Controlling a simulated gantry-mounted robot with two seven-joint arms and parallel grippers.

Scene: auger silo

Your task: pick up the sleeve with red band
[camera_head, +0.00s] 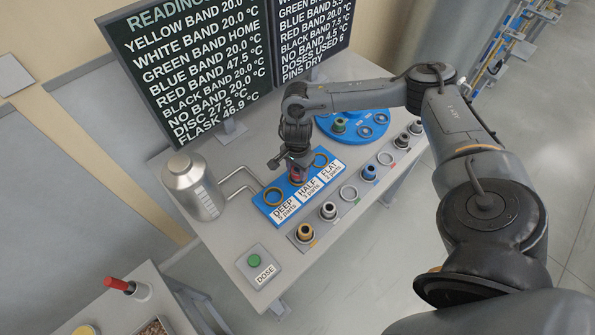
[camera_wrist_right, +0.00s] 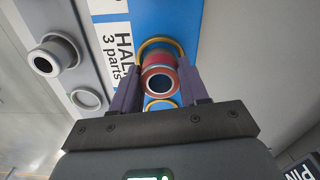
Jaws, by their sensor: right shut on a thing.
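The sleeve with the red band (camera_wrist_right: 160,71) is between the two fingers of my right gripper (camera_wrist_right: 160,66) in the right wrist view, with its dark bore facing the camera. In the head view my right gripper (camera_head: 296,172) points down at the middle, HALF place of the blue block (camera_head: 263,208), and mostly hides the sleeve; a little red shows there. It is shut on the sleeve. I cannot tell whether the sleeve is seated or slightly raised. My left gripper is not in view.
A grey rack (camera_head: 317,222) along the front holds several banded sleeves and some empty places. A blue disc (camera_head: 378,118) stands behind my right forearm. A metal flask (camera_head: 192,184) with pipes is at left, a green DOSE button (camera_head: 254,261) in front. Readings boards (camera_head: 187,60) stand behind.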

